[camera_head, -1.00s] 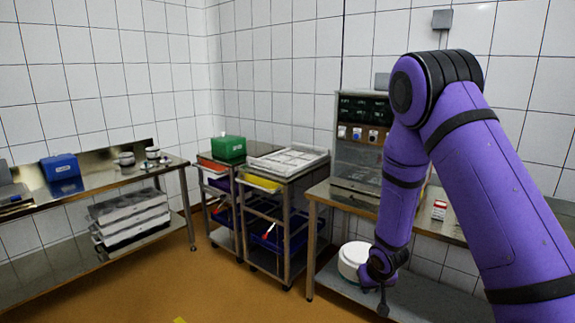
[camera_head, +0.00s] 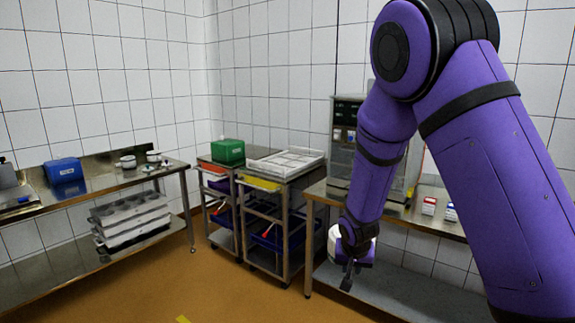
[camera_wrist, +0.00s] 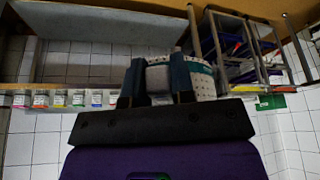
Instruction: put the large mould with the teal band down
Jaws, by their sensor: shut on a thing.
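The large mould is white, round and perforated, with a teal band (camera_wrist: 205,80) in the wrist view. My gripper (camera_wrist: 158,68) is shut on it, with one dark finger on each side of a piece of its wall. In the head view the white mould (camera_head: 333,241) shows partly behind my wrist, and its band cannot be made out there. My gripper (camera_head: 348,275) points down there, in front of the right-hand bench. The mould appears held above the lower shelf (camera_head: 400,291), near its left end.
The lower shelf looks bare right of my gripper. The bench top (camera_head: 318,190) carries small cartons (camera_head: 429,206) and a cabinet. Two carts with a green box (camera_head: 228,151) and a white tray (camera_head: 286,162) stand to the left. A left table (camera_head: 100,182) holds small pots.

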